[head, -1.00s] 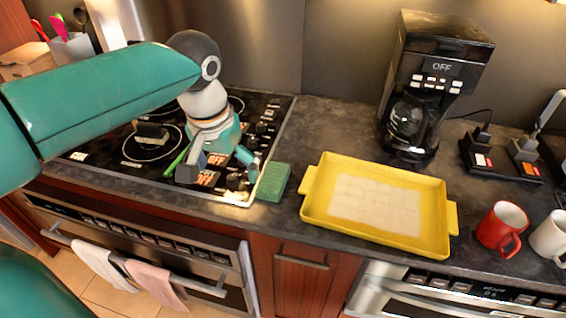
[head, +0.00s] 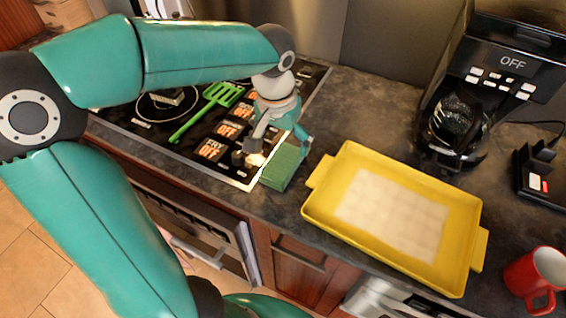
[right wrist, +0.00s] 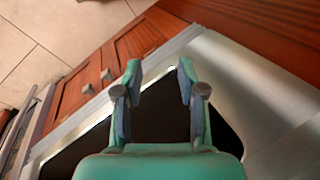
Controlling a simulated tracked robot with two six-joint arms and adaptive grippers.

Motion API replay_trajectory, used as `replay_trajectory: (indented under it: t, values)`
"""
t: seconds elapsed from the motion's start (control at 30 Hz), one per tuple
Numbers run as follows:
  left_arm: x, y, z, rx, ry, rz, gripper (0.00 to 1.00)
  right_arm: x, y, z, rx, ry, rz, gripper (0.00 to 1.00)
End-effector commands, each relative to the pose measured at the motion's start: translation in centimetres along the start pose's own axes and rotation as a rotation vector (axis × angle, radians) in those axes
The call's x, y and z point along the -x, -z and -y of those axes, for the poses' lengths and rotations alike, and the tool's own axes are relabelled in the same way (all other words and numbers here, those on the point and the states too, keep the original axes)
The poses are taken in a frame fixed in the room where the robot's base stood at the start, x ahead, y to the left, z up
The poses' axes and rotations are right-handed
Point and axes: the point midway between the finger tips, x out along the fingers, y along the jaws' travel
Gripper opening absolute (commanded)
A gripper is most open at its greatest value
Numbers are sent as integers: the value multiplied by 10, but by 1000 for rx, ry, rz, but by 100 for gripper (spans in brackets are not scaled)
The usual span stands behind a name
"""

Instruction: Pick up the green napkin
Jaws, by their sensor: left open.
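The green napkin (head: 283,168) lies on the dark counter between the stove's front right corner and the yellow tray. In the head view my left gripper (head: 275,151) is open, its fingers spread above the napkin's far edge. I cannot tell whether they touch the napkin. Part of the napkin's far side is hidden by the gripper. My right gripper (right wrist: 159,75) shows in the right wrist view. It is open and empty, in front of a steel oven front and wooden cabinet doors.
A yellow tray (head: 318,208) stands close right of the napkin. A green spatula (head: 205,110) lies on the black stove (head: 145,127) at left. A coffee maker (head: 500,75) stands at the back right and a red mug (head: 535,277) at the front right.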

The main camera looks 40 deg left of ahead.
Motion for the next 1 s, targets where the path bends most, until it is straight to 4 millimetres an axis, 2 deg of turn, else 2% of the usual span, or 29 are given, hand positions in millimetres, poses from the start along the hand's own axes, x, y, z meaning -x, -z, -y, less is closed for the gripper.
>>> replay_trajectory:
  t: [0.1,0.37,0.7,1.0]
  values:
    - [-20,0,1,0,1,3,97,0,0,0,0,0,-1,40]
    - [-36,0,1,1,0,0,97,0,0,0,0,0,-1,40]
    - [-79,-3,4,0,0,3,97,6,0,2,0,0,-1,40]
    - [-84,-2,4,-1,0,-2,97,6,0,2,0,0,-1,40]
